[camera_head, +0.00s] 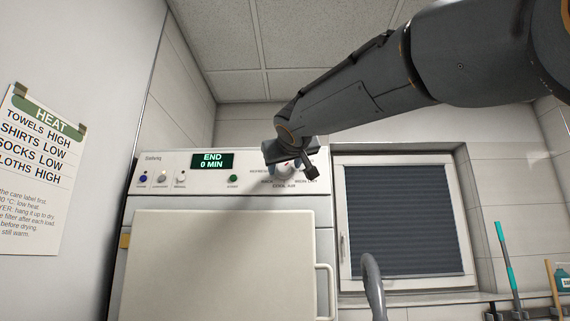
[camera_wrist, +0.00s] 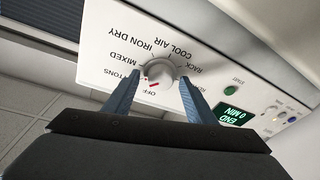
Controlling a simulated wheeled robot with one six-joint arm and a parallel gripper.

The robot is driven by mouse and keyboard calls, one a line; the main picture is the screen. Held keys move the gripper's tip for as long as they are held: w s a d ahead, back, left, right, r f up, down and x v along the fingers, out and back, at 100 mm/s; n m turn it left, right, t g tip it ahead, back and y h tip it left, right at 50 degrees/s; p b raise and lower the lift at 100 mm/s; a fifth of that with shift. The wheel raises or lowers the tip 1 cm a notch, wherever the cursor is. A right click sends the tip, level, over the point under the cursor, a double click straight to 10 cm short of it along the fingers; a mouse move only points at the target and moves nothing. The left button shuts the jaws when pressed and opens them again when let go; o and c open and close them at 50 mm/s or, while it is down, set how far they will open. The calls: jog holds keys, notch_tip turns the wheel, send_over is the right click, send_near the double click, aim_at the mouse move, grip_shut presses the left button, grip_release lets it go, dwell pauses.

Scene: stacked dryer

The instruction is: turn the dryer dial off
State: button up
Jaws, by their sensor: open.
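The dryer dial (camera_wrist: 158,72) is a round grey-white knob on the white control panel, with labels around it including OFF, MIXED, IRON DRY and COOL AIR. A red mark shows at the dial's edge close to the OFF label. My gripper (camera_wrist: 159,86) is open, with one blue finger on each side of the dial. I cannot tell whether the fingers touch it. In the head view my gripper (camera_head: 291,164) is in front of the dial (camera_head: 285,173) and partly hides it. The dryer display (camera_head: 213,160) reads END 0 MIN.
The white dryer door (camera_head: 225,265) with its handle (camera_head: 325,290) is below the panel. A green-lit button (camera_head: 232,179) sits left of the dial. A window (camera_head: 408,220) is to the right. A HEAT notice (camera_head: 32,165) hangs on the left wall. A grey curved pipe (camera_head: 374,285) stands below.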

jog(key=c, duration=1)
jog(key=shift+c, duration=0.2)
jog(key=shift+r+n+p, duration=0.1)
jog(key=shift+n+p, duration=0.2)
jog(key=shift+p, duration=0.15)
jog(key=n+p, duration=0.1)
jog(key=p, duration=0.1)
jog(key=n+y+p, duration=0.1)
jog(key=p, duration=0.1)
jog(key=shift+s+r+n+g, duration=0.1)
jog(key=shift+r+n+g, duration=0.15)
jog(key=shift+n+g, duration=0.15)
jog(key=n+p, duration=0.2)
jog(key=p, duration=0.2)
jog(key=shift+n, duration=0.3)
jog(key=n+g+p, duration=0.1)
jog(key=n+p, duration=0.1)
jog(key=p, duration=0.2)
jog(key=shift+n, duration=0.3)
jog(key=shift+f+n+p, duration=0.1)
jog(key=shift+n+p, duration=0.4)
jog(key=shift+p, duration=0.4)
